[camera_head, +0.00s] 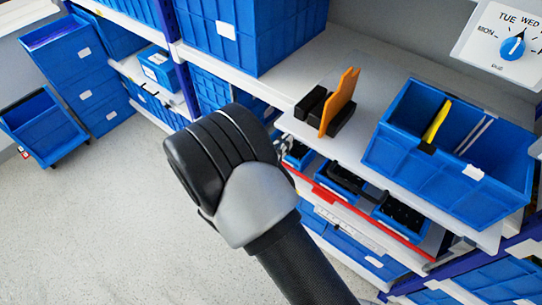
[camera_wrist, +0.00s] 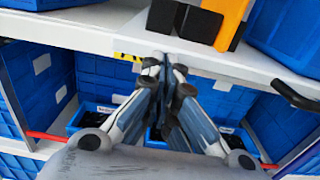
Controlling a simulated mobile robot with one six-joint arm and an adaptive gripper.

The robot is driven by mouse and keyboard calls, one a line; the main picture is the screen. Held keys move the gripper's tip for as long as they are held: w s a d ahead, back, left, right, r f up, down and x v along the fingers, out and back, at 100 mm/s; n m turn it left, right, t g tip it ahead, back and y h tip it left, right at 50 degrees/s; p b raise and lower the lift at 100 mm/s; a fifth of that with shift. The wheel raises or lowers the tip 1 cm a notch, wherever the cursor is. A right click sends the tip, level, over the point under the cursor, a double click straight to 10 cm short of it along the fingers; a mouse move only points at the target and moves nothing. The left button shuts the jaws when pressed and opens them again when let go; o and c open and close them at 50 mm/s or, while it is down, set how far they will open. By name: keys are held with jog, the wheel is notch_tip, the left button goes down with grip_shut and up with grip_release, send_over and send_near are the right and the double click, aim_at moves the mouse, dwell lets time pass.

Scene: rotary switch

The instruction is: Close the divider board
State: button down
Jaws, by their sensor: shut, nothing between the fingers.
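An orange board (camera_head: 340,101) stands slightly tilted among black blocks (camera_head: 312,103) on the white shelf (camera_head: 375,152). In the wrist view the lower part of the orange board (camera_wrist: 231,16) shows at the top, with black blocks (camera_wrist: 197,22) left of it. A yellow divider-like piece (camera_head: 437,122) with a black foot stands in the large open blue bin (camera_head: 447,163) to the right. My gripper (camera_wrist: 164,62) is shut and empty, its tips in front of the shelf's edge and below the blocks. In the head view my arm mostly hides it.
Small blue trays (camera_head: 345,184) with black contents sit on a lower shelf with a red rail (camera_head: 330,195). A dark handle-like bar (camera_wrist: 294,94) juts out at right in the wrist view. A blue dial (camera_head: 512,48) is on the wall.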

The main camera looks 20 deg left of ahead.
aim_at(300, 128)
jog(key=x, duration=0.8)
jog(key=shift+w, duration=0.15)
jog(key=shift+f, duration=0.1)
jog(key=shift+s+a, duration=0.1)
jog(key=shift+s, duration=0.1)
jog(key=p+v, duration=0.1)
jog(key=v, duration=1.2)
jog(key=shift+s, duration=0.25)
